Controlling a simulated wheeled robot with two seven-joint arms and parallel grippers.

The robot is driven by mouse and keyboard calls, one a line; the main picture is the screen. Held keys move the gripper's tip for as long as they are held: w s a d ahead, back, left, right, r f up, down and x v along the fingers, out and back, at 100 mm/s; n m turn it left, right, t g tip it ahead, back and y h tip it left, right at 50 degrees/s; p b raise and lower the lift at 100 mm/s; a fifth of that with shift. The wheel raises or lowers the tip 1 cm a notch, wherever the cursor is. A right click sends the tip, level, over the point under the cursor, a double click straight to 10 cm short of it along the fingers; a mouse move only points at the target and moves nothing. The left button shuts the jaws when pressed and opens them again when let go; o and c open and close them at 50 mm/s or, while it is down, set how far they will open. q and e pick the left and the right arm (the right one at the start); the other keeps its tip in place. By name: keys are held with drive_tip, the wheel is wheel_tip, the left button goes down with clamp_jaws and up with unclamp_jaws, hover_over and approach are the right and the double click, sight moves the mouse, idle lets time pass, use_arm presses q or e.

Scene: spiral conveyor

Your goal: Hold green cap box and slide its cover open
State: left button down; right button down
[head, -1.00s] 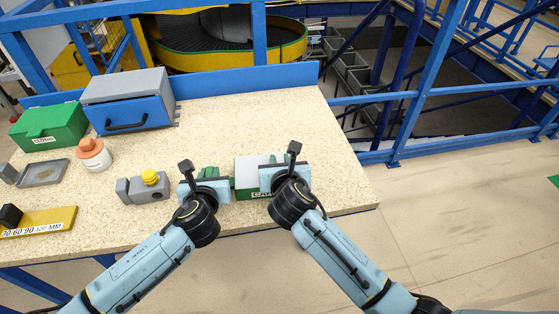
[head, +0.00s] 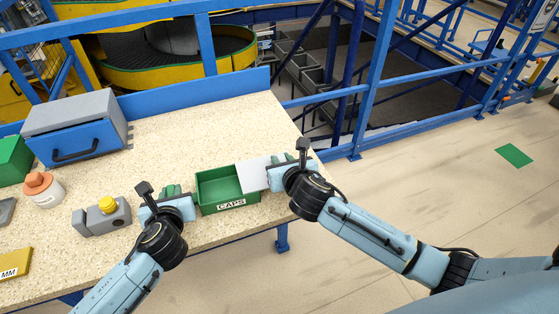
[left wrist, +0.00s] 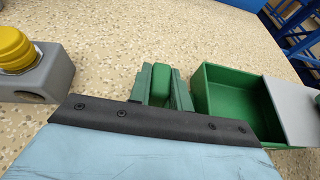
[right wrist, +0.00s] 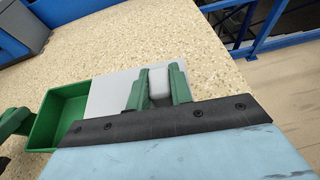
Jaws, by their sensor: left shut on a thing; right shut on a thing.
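The green cap box (head: 228,187), labelled CAPS, sits near the front edge of the table, and its left part is open and looks empty inside. Its light grey cover (head: 253,173) is slid to the right and still overlaps the box's right part. My left gripper (head: 172,192) is shut on a green grip at the box's left side, seen in the left wrist view (left wrist: 162,85). My right gripper (head: 287,168) is shut on a pale knob of the cover (right wrist: 159,83), to the right of the box.
A grey block with a yellow button (head: 107,204) stands left of my left gripper. A white jar with an orange lid (head: 40,188) and a blue-fronted grey cabinet (head: 75,135) are further left. The table behind the box is clear; its right edge is close to my right gripper.

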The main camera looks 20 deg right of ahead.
use_arm(q)
drive_tip(key=shift+s+a+f, duration=0.15)
drive_tip(key=shift+f, duration=0.25)
use_arm(e)
drive_tip(key=c, duration=1.2)
unclamp_jaws()
drive_tip(key=shift+d, duration=0.25)
drive_tip(key=shift+c, duration=0.2)
drive_tip(key=shift+s+a, duration=0.1)
drive_tip(key=v, duration=1.2)
use_arm(q)
drive_tip(key=c, duration=1.3)
unclamp_jaws()
drive_tip(key=shift+c, duration=0.2)
drive_tip(key=shift+o, duration=0.7)
drive_tip(key=shift+r, duration=0.25)
drive_tip(key=v, duration=1.1)
drive_tip(key=shift+s+r, duration=0.25)
drive_tip(key=shift+s, duration=0.05)
